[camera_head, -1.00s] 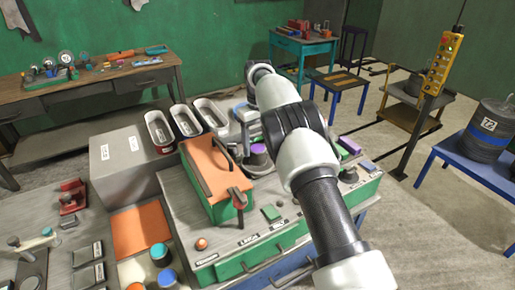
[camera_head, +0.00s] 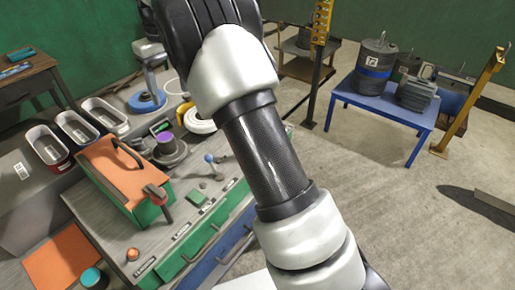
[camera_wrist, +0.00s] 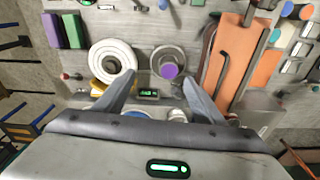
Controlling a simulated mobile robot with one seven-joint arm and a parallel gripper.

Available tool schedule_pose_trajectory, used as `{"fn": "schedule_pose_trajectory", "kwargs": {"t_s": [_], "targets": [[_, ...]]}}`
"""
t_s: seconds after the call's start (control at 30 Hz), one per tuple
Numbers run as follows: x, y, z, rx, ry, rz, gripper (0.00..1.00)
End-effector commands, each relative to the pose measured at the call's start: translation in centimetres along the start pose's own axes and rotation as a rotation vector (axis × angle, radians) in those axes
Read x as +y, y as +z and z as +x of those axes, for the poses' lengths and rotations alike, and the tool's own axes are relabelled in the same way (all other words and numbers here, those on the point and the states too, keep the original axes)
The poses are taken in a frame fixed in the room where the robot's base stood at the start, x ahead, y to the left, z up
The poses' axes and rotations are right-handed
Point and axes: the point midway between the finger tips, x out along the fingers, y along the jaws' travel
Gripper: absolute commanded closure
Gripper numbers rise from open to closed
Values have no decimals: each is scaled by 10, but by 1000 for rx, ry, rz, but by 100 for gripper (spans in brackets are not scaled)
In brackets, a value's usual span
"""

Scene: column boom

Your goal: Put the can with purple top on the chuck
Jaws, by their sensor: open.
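The can with the purple top (camera_head: 165,139) shows in the head view on the green bench, at a round dark grey piece (camera_head: 172,156) that looks like the chuck. In the wrist view the purple top (camera_wrist: 169,71) lies over the lower part of the round grey disc (camera_wrist: 166,54). I cannot tell whether the can is seated or only overlaps the disc. My gripper (camera_wrist: 158,92) is open and empty, its fingers spread below the disc in the wrist view. The head view does not show the fingers.
A white ring-shaped part (camera_wrist: 112,62) lies left of the disc. An orange-topped green box (camera_head: 118,172) with a raised handle stands beside the chuck. Several trays (camera_head: 75,128) stand behind. A blue table (camera_head: 385,105) with dark containers is at the right, with open floor before it.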

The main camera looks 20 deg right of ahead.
Motion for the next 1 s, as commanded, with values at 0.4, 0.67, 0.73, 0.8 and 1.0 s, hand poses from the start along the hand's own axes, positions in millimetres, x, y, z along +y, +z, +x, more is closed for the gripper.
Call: {"fn": "schedule_pose_trajectory", "kwargs": {"t_s": [0.4,0.67,0.73,0.8,1.0], "targets": [[4,147,-114,171,21,236,37],[-21,250,-129,270,60,345,37],[-29,278,-126,296,76,374,37],[-36,304,-119,320,93,401,37],[-53,357,-94,373,134,459,37]]}}
